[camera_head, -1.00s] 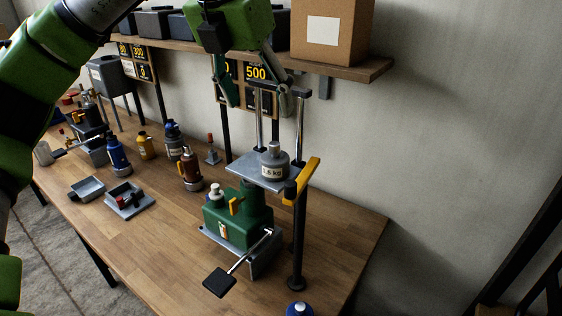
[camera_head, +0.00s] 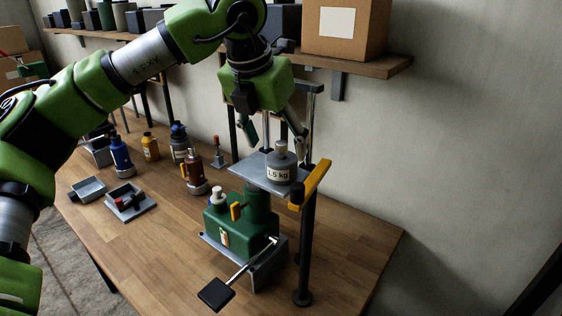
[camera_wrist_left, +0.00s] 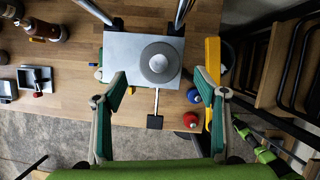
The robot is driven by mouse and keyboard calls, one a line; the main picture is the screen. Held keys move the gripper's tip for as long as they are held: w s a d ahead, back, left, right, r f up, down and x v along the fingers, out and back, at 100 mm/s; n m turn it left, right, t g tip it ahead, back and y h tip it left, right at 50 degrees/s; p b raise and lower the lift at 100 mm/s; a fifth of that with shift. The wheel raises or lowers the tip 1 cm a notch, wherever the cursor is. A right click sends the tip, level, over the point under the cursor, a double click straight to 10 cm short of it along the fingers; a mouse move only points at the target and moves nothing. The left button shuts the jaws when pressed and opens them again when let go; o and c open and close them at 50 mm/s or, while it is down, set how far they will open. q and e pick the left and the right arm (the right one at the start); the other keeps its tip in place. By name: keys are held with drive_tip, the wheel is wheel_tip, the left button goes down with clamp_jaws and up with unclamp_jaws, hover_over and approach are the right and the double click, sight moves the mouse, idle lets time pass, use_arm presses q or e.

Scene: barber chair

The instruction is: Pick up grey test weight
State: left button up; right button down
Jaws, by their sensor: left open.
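The grey test weight (camera_head: 281,164), marked 1.5 kg, stands upright on a grey metal plate (camera_head: 254,173) on top of a green press-like device (camera_head: 239,226). My left gripper (camera_head: 273,135) hangs just above the weight, open and empty. In the left wrist view the weight (camera_wrist_left: 158,62) shows from above as a round grey shape with its knob. The open fingers of the left gripper (camera_wrist_left: 158,92) lie on either side of it, not touching it. My right gripper is not in view.
Metal posts and a yellow arm (camera_head: 316,178) stand close around the plate. A shelf with a cardboard box (camera_head: 345,28) is above right. Bottles, including a blue one (camera_head: 121,155), and small trays (camera_head: 126,202) stand left on the wooden table (camera_head: 150,262).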

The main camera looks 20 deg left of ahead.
sight(281, 157)
use_arm(q)
drive_tip(key=shift+x, duration=0.75)
drive_tip(key=p+x, duration=0.3)
drive_tip(key=x, duration=0.1)
drive_tip(key=shift+w, duration=0.1)
drive_tip(key=shift+w+f, duration=0.25)
drive_tip(key=shift+f, duration=0.3)
drive_tip(key=shift+s, duration=0.1)
clamp_jaws()
drive_tip(key=shift+r, duration=0.3)
